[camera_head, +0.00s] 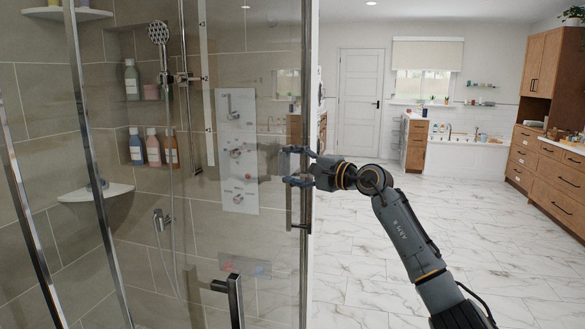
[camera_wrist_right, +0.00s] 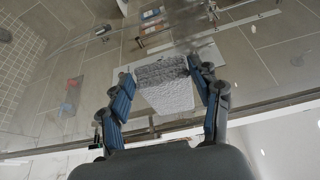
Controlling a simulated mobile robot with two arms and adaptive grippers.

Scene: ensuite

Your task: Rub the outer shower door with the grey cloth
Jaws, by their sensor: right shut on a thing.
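My right gripper (camera_head: 288,165) reaches in from the right, with its fingers at the glass shower door (camera_head: 268,215) near the upright metal edge and handle. In the right wrist view, the grey cloth (camera_wrist_right: 166,88) is a pale, textured pad between the two blue-padded fingers of that gripper (camera_wrist_right: 162,80). The gripper is shut on it. The cloth faces the glass; I cannot tell whether it touches. The cloth is not clear in the head view. My left gripper is not in view.
A second door handle (camera_head: 234,298) stands at the front, beside slanting metal frames. Inside the shower are bottles (camera_head: 153,147), a shower head (camera_head: 159,33) and a corner shelf (camera_head: 97,193). The marble floor (camera_head: 430,225) to the right is clear. Wooden cabinets (camera_head: 552,175) stand far right.

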